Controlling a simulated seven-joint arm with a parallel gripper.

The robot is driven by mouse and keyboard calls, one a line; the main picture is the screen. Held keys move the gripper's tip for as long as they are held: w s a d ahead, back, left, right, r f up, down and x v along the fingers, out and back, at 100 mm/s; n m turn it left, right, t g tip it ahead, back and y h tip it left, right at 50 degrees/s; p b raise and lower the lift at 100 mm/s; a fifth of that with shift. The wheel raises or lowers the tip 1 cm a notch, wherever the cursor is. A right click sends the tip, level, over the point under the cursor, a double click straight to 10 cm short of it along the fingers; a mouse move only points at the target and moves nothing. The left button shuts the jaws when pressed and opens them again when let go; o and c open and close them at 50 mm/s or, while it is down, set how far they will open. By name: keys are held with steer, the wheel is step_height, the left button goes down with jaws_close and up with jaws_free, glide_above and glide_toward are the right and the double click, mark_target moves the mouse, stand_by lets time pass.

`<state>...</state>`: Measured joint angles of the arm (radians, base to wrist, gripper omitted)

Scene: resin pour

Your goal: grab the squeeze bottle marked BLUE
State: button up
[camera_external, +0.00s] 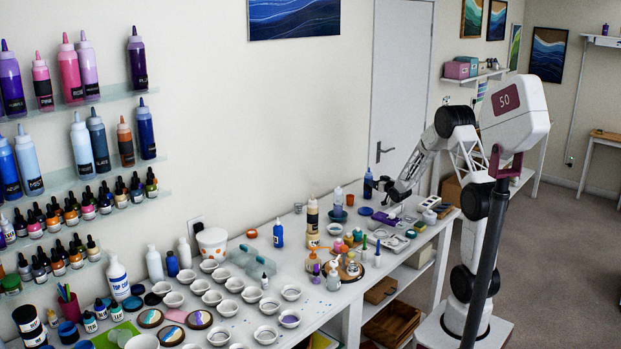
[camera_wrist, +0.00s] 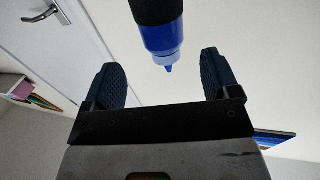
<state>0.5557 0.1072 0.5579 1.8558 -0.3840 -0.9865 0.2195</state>
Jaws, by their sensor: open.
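A blue squeeze bottle with a dark band, likely the one marked BLUE, stands at the gripper end in the external view (camera_external: 368,186). In the wrist view the bottle (camera_wrist: 162,35) appears inverted, nozzle pointing down the picture, with its lower part cut off by the top edge. I cannot read its label. My gripper (camera_external: 379,184) is open beside this bottle. In the wrist view my gripper (camera_wrist: 160,70) shows one dark pad on each side, with the nozzle between them and visible gaps on both sides.
Another blue bottle (camera_external: 278,234) stands farther left on the crowded white table. Several cups, pots and small tools lie around. A tan bottle (camera_external: 312,215) stands nearer the middle. Wall shelves (camera_external: 115,92) at left hold several bottles. A door (camera_external: 400,80) is behind.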

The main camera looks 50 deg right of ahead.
steer(key=shift+x, duration=0.95)
steer(key=shift+w, duration=0.15)
steer(key=shift+x, duration=2.45)
steer(key=shift+a+f, duration=0.15)
steer(key=shift+a, duration=0.05)
steer(key=c, duration=1.4)
